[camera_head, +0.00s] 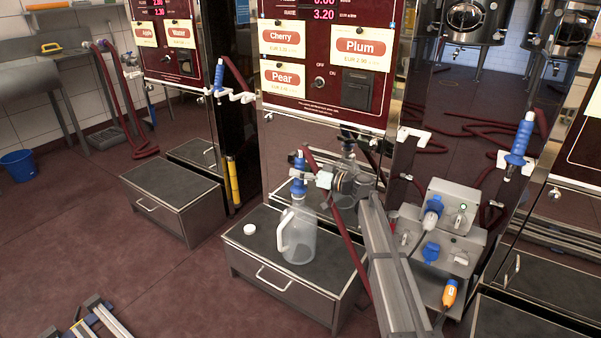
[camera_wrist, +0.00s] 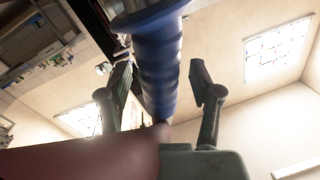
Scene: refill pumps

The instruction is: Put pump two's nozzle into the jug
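A translucent jug (camera_head: 300,243) with a white handle stands upright on the dark top of the middle pump's drawer base (camera_head: 250,262). A blue nozzle (camera_head: 299,187) is upright at the jug's mouth; its tip is hidden, and it appears to be in the neck. My gripper (camera_head: 303,175) is beside the nozzle's handle, above the jug. In the wrist view, the blue handle (camera_wrist: 160,75) stands between my two fingers (camera_wrist: 162,88), with narrow gaps seen on both sides. The fingers look open around it.
A white cap (camera_head: 250,229) lies left of the jug. The middle pump panel (camera_head: 318,55) carries Cherry, Plum and Pear labels. Other blue nozzles hang at left (camera_head: 219,77) and right (camera_head: 520,140). A grey socket box (camera_head: 447,225) stands right of my arm. Floor at left is mostly clear.

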